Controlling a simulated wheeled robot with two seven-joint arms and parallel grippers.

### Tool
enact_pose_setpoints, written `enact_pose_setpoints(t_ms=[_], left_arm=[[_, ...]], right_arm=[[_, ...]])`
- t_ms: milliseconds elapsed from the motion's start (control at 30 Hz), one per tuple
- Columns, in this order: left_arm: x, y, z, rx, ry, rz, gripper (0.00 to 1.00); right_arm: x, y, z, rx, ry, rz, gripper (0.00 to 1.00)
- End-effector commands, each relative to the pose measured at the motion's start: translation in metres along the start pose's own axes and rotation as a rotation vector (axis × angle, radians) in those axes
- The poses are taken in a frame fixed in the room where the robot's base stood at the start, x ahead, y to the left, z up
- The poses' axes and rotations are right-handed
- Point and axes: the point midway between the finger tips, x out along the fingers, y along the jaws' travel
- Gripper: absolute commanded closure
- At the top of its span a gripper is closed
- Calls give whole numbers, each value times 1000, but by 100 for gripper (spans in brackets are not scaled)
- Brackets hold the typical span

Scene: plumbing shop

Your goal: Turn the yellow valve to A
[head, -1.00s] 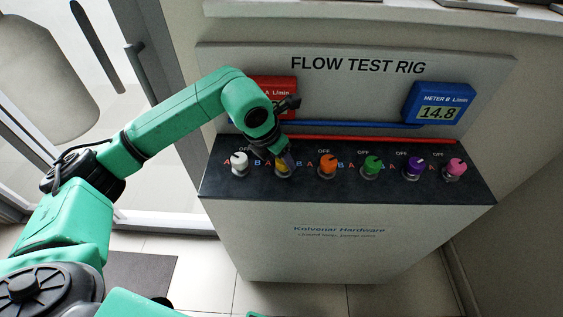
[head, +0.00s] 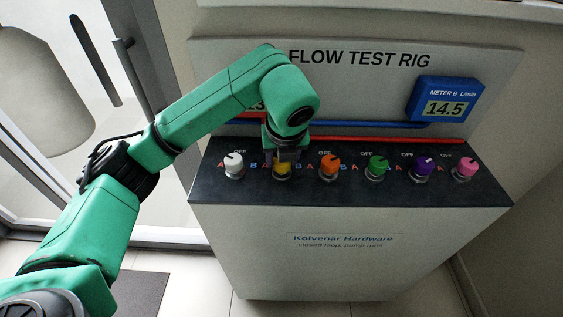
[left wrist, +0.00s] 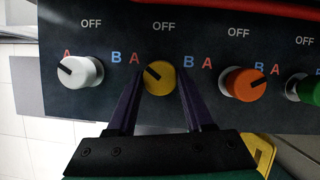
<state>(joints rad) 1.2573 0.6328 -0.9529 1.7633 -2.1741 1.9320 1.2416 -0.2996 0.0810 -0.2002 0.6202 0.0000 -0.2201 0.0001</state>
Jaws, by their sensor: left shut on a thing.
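The yellow valve (head: 282,168) is the second knob from the left on the dark panel top, partly hidden by my gripper in the head view. In the left wrist view the yellow valve (left wrist: 160,78) shows from above, between a red A on its left and a blue B on its right, with OFF above. Its black pointer line slants up-left toward the A. My left gripper (head: 283,157) reaches down onto it. Its two dark fingers (left wrist: 159,80) stand on either side of the knob, shut on it. My right gripper is not in view.
A white knob (head: 234,163) stands to the left, an orange knob (head: 329,164) to the right, with green, purple and pink knobs beyond. Meter B (head: 446,99) reads 14.5. My arm hides most of meter A. A red pipe (head: 380,139) runs behind the knobs.

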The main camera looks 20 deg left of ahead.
Motion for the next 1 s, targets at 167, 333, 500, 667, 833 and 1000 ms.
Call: enact_pose_setpoints(t_ms=[167, 333, 500, 667, 833, 1000], left_arm=[[0, -1, 1, -73, -4, 27, 100], [-1, -1, 2, -108, -5, 41, 100], [-1, -1, 2, -120, -4, 46, 100], [-1, -1, 2, -120, -4, 46, 100], [-1, -1, 2, -120, -4, 46, 33], [-1, -1, 1, -118, -2, 47, 18]], right_arm=[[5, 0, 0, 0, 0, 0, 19], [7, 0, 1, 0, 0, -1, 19], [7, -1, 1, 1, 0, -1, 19], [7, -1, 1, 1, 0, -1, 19], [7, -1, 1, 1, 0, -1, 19], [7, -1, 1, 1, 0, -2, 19]])
